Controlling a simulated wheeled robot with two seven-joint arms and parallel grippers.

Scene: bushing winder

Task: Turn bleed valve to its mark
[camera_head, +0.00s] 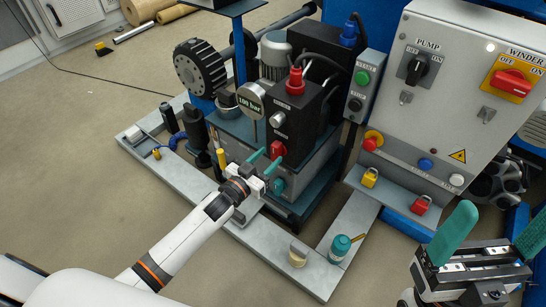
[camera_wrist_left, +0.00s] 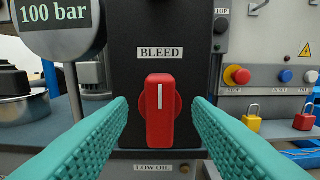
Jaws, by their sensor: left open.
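The bleed valve is a red knob (camera_wrist_left: 160,115) with a white line on its face, under the BLEED label (camera_wrist_left: 162,53) on a black panel. The line points straight up in the left wrist view. The knob also shows in the head view (camera_head: 278,148). I cannot make out a separate target mark around it. My left gripper (camera_head: 264,161) is open in front of the knob, with one teal finger to each side of it in the wrist view and gaps between. My right gripper (camera_head: 500,218) is open and empty at the lower right of the head view.
A gauge (camera_head: 252,100) reading 100 bar is at upper left of the knob. A red cap (camera_head: 295,80) tops the black block. The grey cabinet (camera_head: 450,100) with pump and winder switches stands right. Yellow (camera_head: 370,178) and red (camera_head: 421,205) padlocks are below it.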

